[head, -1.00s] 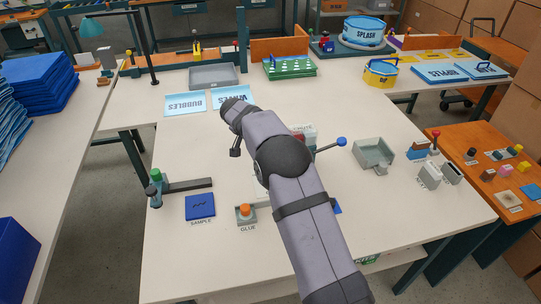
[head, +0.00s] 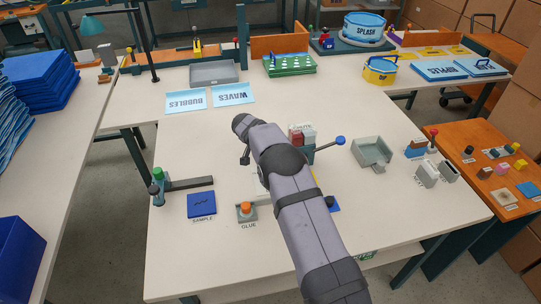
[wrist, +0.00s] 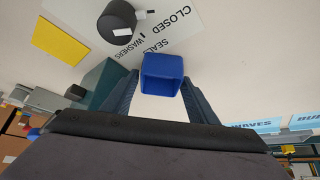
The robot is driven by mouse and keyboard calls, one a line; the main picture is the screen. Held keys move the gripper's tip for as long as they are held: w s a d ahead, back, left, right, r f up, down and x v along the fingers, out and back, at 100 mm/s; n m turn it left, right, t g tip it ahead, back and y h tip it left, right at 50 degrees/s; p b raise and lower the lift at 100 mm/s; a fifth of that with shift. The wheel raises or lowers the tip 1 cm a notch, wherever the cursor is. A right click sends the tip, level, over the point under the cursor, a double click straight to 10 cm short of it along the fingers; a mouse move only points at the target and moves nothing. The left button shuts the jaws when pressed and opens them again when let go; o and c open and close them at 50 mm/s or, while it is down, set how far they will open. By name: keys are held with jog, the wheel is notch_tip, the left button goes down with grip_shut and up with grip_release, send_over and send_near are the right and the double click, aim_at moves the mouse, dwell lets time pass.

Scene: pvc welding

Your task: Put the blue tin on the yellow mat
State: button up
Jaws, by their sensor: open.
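The blue tin (wrist: 161,65) is a small, open-topped square box in the wrist view. It lies between the two dark fingers of my gripper (wrist: 160,78). The fingers are spread, one on each side of the tin; whether either touches it I cannot tell. The yellow mat (wrist: 60,47) is a flat rectangle at the upper left of the wrist view, apart from the tin.
A round dark object (wrist: 117,22) stands between mat and tin, beside a printed label reading CLOSED, WASHERS, SEALS. In the head view, red and white blocks (head: 302,136), a blue-knobbed lever (head: 340,141) and a grey tray (head: 372,153) stand right of my arm. A glue button (head: 246,210) is left.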

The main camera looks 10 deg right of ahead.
jog(key=shift+f, duration=0.1)
jog(key=c, duration=0.9)
notch_tip(320, 180, up, 18)
jog(key=b, duration=0.1)
dwell(0.5)
